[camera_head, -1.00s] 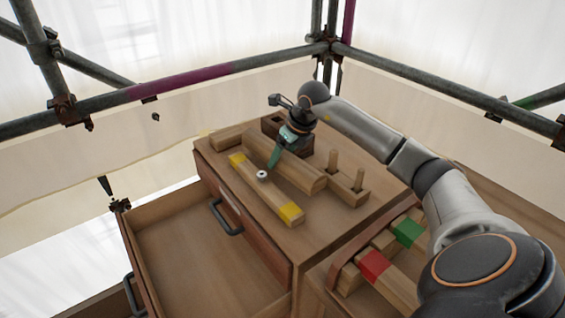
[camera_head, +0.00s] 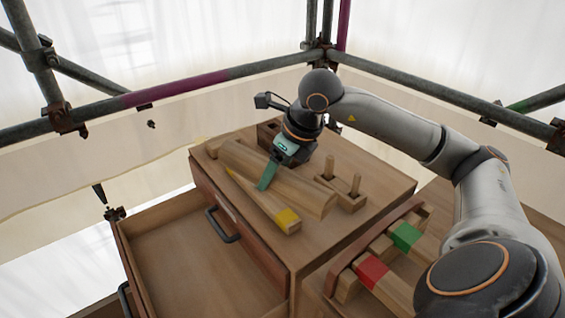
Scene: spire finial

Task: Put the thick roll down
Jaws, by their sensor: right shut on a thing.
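The thick roll (camera_head: 306,194) is a long light-wood piece above the cabinet top (camera_head: 330,232). My right gripper (camera_head: 268,175) is shut on it near its middle, with a teal finger over its near side. Any gap under the roll is hard to see. My left gripper is not in view.
A block with two pegs (camera_head: 345,194) stands right of the roll. A dark wooden box (camera_head: 268,132) is behind it. An open, empty drawer (camera_head: 185,262) is at the left. A tray at the right holds bars with red (camera_head: 371,271) and green (camera_head: 406,236) bands.

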